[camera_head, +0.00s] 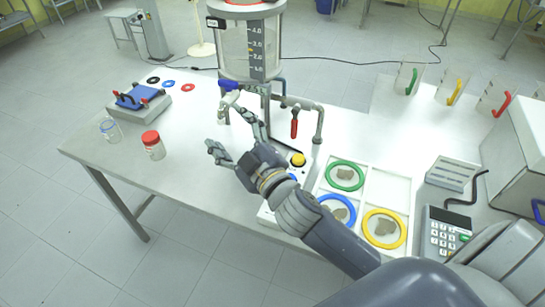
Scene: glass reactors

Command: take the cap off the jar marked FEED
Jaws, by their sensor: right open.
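A small clear jar (155,149) with a red cap (150,137) stands upright on the left part of the white table. No FEED marking can be read on it at this size. A second clear jar (111,130) stands to its left, without a red cap. My right gripper (221,124) is open and empty, its fingers pointing left. It is to the right of the red-capped jar, apart from it, in front of the glass reactor. My left gripper is not in view.
The glass reactor (233,50) with pipes and a red-handled valve (294,123) stands behind my gripper. A blue-topped device (140,98) sits at the table's left. A tray (378,186) with coloured rings lies right of my forearm.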

